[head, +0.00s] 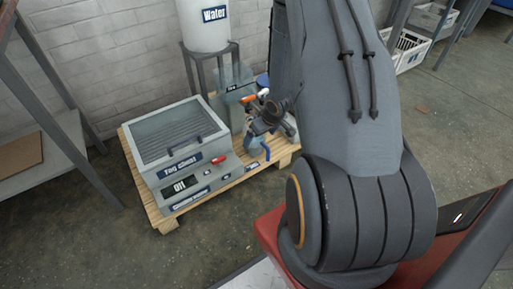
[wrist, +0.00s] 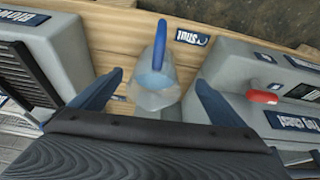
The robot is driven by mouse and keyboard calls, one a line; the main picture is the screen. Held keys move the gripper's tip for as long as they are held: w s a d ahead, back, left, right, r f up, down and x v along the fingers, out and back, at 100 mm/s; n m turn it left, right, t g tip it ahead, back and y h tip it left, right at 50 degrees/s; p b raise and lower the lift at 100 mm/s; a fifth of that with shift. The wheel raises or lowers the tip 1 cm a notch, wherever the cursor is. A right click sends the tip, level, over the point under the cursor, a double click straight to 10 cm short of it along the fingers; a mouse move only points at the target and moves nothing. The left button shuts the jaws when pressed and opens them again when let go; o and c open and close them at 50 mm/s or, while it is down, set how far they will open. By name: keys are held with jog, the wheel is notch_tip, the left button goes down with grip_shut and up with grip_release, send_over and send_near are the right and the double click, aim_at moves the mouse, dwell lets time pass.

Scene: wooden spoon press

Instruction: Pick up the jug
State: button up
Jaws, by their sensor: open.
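The jug (wrist: 154,96) is a small translucent vessel with a blue handle (wrist: 160,40). In the wrist view it stands upper middle, on or just above the wooden boards. In the head view its blue handle (head: 265,152) shows at the pallet's front edge, with the body partly hidden by my gripper. My gripper (wrist: 158,98) is open, its two blue-grey fingers on either side of the jug's near part, with gaps visible on both sides. In the head view my gripper (head: 262,128) is over the pallet, just above the jug.
The grey fog chest (head: 180,150) with a red lever (head: 218,160) stands left of the jug on the wooden pallet (head: 285,158). A white water tank (head: 205,28) on a stand is behind. A metal shelf (head: 50,130) is at left. Floor in front is clear.

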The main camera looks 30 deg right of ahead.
jog(key=shift+b+x, duration=0.45)
jog(key=shift+x, duration=0.6)
jog(key=shift+d+b+x, duration=0.2)
jog(key=shift+b+x, duration=0.75)
jog(key=shift+x, duration=0.4)
jog(key=shift+d+b+x, duration=0.25)
jog(key=shift+b+x, duration=0.65)
jog(key=shift+x, duration=0.45)
jog(key=shift+w, duration=0.1)
jog(key=shift+r, duration=0.1)
jog(key=c, duration=1.6)
